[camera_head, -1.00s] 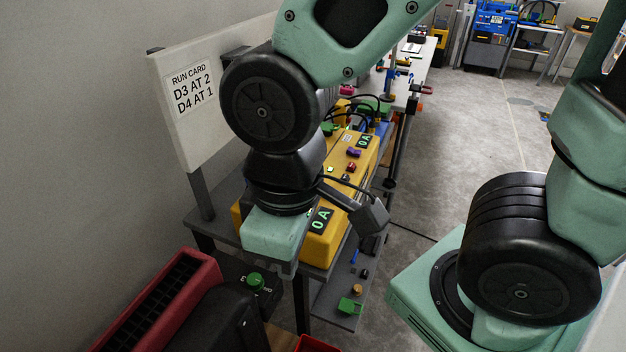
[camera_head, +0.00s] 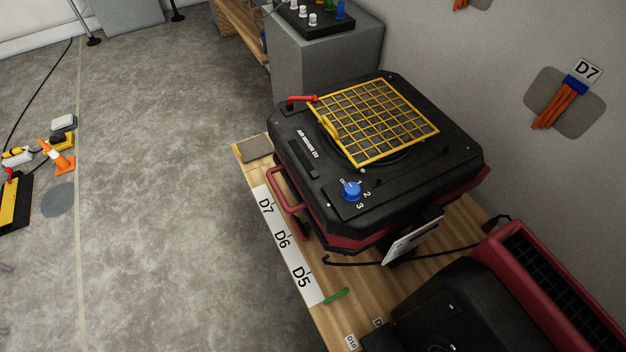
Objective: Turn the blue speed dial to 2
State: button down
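The blue speed dial (camera_head: 352,191) sits on the front corner of a black and red air mover (camera_head: 303,153). Printed marks 1, 2 and 3 curve around the dial's right side, with a small mark at its upper left that is too small to read surely. A light pointer line shows on the dial, but I cannot tell surely which mark it points to. The air mover stands on a wooden bench, with a yellow grille on top. My gripper and arm are outside this view.
A red lever (camera_head: 301,99) lies at the air mover's far left corner. A second black and red machine (camera_head: 470,300) stands close on the lower right. A white card (camera_head: 412,240) leans at the front side. The grey floor (camera_head: 160,200) at left is mostly open.

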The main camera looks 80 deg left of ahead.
aim_at(351, 190)
jog(key=u, duration=1.25)
jog(key=l+u, duration=0.1)
jog(key=u, duration=0.3)
jog(key=k+l+u, duration=0.1)
jog(key=u, duration=0.35)
jog(key=k+u, duration=0.1)
jog(key=u, duration=0.3)
jog(key=z, duration=0.3)
jog(key=j, duration=0.4)
jog(key=i+j, duration=0.1)
jog(key=j, duration=0.35)
jog(key=u, duration=0.05)
